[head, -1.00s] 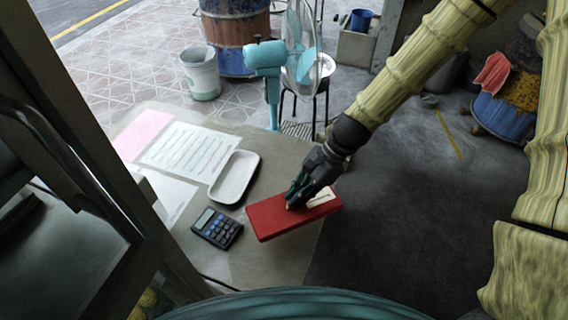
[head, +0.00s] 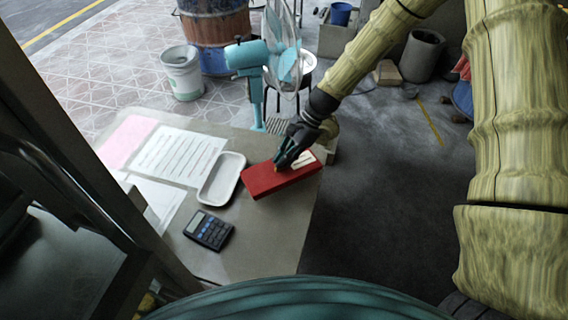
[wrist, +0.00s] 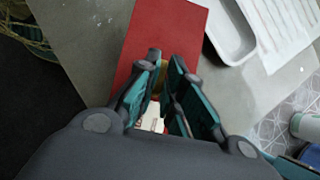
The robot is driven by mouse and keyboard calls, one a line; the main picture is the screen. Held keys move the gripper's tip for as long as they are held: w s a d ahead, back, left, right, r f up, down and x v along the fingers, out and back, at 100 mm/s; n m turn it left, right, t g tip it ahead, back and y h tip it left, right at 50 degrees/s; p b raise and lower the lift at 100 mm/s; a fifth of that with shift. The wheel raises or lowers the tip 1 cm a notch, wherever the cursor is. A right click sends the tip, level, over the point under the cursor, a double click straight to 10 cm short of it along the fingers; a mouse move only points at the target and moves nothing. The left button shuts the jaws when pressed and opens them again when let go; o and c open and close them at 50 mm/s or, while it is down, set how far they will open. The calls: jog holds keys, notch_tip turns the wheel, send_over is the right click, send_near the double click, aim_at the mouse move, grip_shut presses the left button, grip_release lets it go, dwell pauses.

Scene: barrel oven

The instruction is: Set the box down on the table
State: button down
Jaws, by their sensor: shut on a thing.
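The red box (head: 266,182) is a flat rectangular box with a pale label. In the head view it is at the right side of the table (head: 262,240), beside the white tray. My gripper (head: 280,166) is above it, shut on a part of its top. In the wrist view the red box (wrist: 172,32) lies beyond and between my fingers (wrist: 165,85), over the grey tabletop. The part gripped is mostly hidden by the fingers. I cannot tell whether the box touches the table or hangs just above it.
The white tray (head: 221,180) is close left of the box. A calculator (head: 208,230), printed sheets (head: 178,155) and a pink sheet (head: 127,141) lie further left. Bare tabletop is in front of the box.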

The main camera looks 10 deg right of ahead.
jog(key=shift+f+p, duration=0.45)
jog(key=shift+f, duration=1.1)
jog(key=shift+f, duration=0.15)
jog(key=c, duration=1.5)
grip_release()
jog(key=shift+c, duration=0.2)
jog(key=shift+r, duration=0.2)
jog(key=b+v, duration=0.2)
jog(key=v, duration=1)
jog(key=shift+b, duration=0.35)
